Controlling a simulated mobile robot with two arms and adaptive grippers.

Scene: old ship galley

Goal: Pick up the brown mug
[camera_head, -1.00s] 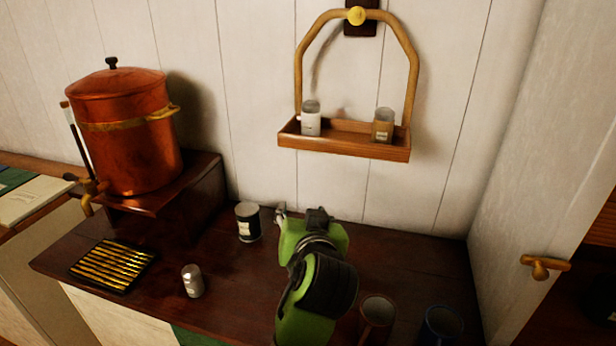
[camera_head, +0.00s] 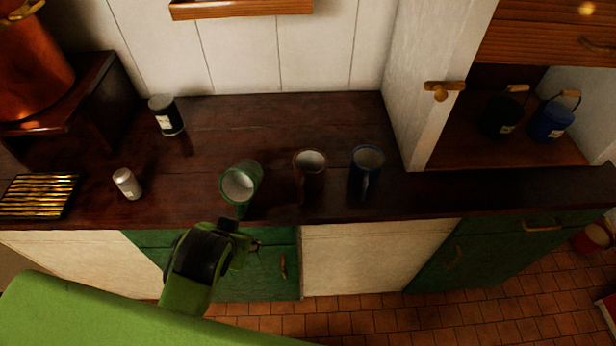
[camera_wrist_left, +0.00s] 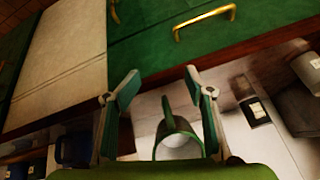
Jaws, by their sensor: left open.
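The brown mug (camera_head: 309,168) stands upright on the dark counter in the head view, between a green mug (camera_head: 240,186) on its left and a blue mug (camera_head: 367,165) on its right. My left gripper (camera_head: 242,243) is at the counter's front edge, just in front of the green mug and to the left of the brown one. In the left wrist view my left gripper (camera_wrist_left: 160,92) is open and empty, with the green mug (camera_wrist_left: 178,138) seen between its fingers. The brown mug is not clear there, probably behind a finger. My right gripper is not in view.
The dark counter (camera_head: 240,120) is clear behind the mugs. A black canister (camera_head: 166,115), a silver shaker (camera_head: 127,183) and a black tray (camera_head: 40,195) of gold strips are to the left. A white wall post (camera_head: 430,60) rises behind right. Green cupboards are below.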

